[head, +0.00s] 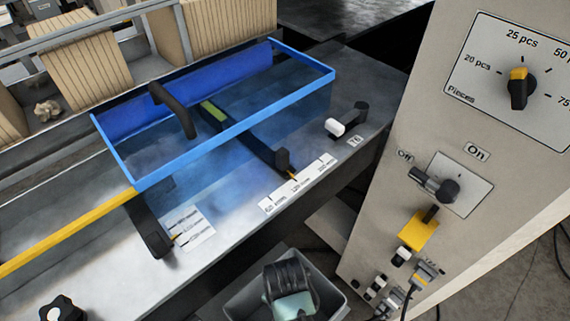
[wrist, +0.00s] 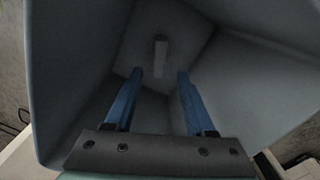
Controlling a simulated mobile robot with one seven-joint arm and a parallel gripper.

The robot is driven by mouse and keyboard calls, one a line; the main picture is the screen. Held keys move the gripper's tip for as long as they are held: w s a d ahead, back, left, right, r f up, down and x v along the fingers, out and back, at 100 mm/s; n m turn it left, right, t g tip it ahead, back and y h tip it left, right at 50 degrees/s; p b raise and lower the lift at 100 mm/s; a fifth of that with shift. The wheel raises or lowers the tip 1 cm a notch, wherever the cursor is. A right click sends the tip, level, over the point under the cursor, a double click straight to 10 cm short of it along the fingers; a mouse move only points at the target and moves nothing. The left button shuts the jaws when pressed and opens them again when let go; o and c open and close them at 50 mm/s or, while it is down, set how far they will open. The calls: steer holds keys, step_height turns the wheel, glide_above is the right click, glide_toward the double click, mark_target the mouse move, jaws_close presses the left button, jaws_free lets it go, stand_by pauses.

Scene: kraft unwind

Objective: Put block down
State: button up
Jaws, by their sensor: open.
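A small pale grey block (wrist: 160,55) lies at the bottom of a grey bin (wrist: 75,75) in the wrist view. My gripper (wrist: 160,73) points down into the bin. Its two blue fingers are spread apart with nothing between them, and the block shows beyond the fingertips, apart from them. In the head view the bin (head: 235,302) stands at the bottom centre, with the black and teal end of my arm over it. The block and my fingers are hidden there.
A machine bed with a blue-framed transparent guard (head: 233,128) and a yellow rail (head: 70,230) lies behind the bin. A beige control cabinet (head: 400,130) with a dial and switches stands on the right. Cables hang near its lower part.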

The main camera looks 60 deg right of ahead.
steer(key=shift+r, duration=1.75)
